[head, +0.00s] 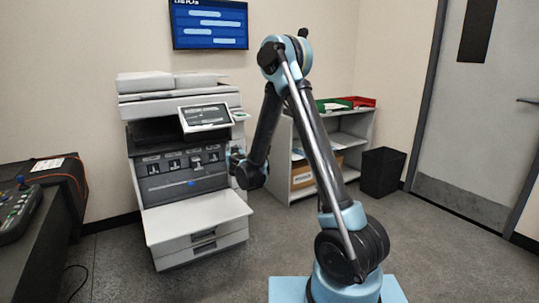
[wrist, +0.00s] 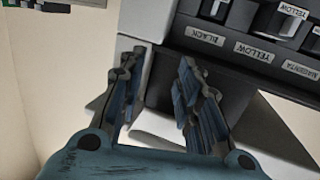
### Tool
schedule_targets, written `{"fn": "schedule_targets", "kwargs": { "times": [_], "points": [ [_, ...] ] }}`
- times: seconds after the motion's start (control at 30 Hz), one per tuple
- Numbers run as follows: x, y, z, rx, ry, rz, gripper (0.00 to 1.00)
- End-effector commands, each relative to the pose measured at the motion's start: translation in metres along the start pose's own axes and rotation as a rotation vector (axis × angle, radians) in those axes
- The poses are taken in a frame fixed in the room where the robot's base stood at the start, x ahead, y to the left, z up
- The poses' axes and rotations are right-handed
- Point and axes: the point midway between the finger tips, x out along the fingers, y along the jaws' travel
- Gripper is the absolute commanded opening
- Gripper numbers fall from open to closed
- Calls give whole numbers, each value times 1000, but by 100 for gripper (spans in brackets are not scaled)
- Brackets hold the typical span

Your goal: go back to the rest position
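My arm rises from its light-blue base in the head view and bends down toward the printer (head: 190,222). My gripper (head: 234,160) is at the right side of the printer's front, close to the cartridge panel (head: 165,184). In the wrist view my gripper (wrist: 158,72) has its two blue fingers apart, with nothing held between them. Beyond the fingers are the printer's dark panel (wrist: 230,45) and labels reading BLACK, YELLOW and MAGENTA. I cannot tell whether a finger touches the printer.
A grey shelf (head: 347,128) with red and green trays stands behind my arm, beside a black bin (head: 382,171). A dark bench (head: 32,250) with a control box is at the left. A closed door (head: 480,110) is at the right. The right foreground floor is clear.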

Motion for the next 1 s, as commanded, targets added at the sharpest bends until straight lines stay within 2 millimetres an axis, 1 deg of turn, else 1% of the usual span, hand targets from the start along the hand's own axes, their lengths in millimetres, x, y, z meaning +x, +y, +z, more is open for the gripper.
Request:
{"fn": "schedule_targets", "kwargs": {
  "times": [0.03, 0.2, 0.37, 0.5, 0.57, 0.7, 0.87, 1.0],
  "points": [
    [-5, 19, -9, 1, -16, 32, 32],
    [-24, 73, -29, -3, -78, 130, 32],
    [-50, 121, -42, -5, -147, 215, 32],
    [-76, 160, -50, -8, -215, 281, 32],
    [-89, 175, -51, -7, -246, 306, 32],
    [-122, 209, -53, -7, -323, 361, 32],
    [-163, 242, -50, -2, -416, 411, 32],
    [-202, 265, -44, 3, -503, 445, 32]
  ]
}}
